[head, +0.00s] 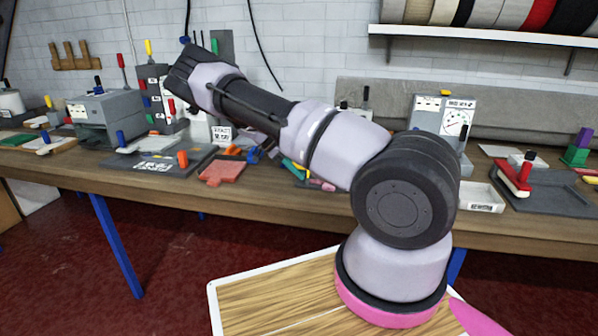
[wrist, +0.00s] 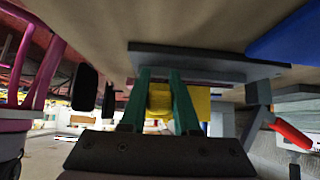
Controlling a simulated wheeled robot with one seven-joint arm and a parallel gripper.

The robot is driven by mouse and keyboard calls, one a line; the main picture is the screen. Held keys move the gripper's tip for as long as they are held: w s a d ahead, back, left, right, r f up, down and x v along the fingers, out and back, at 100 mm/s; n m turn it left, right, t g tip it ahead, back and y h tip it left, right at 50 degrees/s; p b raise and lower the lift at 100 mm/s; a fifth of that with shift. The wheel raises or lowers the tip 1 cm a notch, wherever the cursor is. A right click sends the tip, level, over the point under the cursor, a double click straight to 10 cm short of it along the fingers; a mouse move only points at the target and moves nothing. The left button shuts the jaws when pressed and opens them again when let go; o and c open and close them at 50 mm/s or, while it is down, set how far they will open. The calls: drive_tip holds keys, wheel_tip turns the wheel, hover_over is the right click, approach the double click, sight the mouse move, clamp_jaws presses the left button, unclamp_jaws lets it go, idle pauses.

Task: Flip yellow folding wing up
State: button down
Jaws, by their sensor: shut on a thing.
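The yellow wing (wrist: 160,101) shows in the wrist view as a yellow piece behind and between my gripper's green fingers. It lies just below a flat grey plate (wrist: 205,63). My gripper (wrist: 160,76) is shut on the yellow piece, with its fingertips close to the plate. The fingers cover part of the yellow piece, so its full shape and tilt cannot be told. In the head view my arm reaches up and left over the bench, and the dark wrist end hides the fingers and the wing.
A red-handled lever (wrist: 290,133) and a blue part (wrist: 290,35) are right of the fingers. On the bench (head: 250,192), a grey machine (head: 105,118), a red block (head: 222,172) and small coloured pieces stand near my arm. A shelf with rolls (head: 480,35) hangs upper right.

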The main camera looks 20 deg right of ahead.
drive_tip(key=shift+s+f, duration=0.1)
drive_tip(key=shift+f, duration=0.05)
drive_tip(key=c, duration=0.6)
unclamp_jaws()
drive_tip(key=shift+c, duration=0.2)
drive_tip(key=v, duration=1.1)
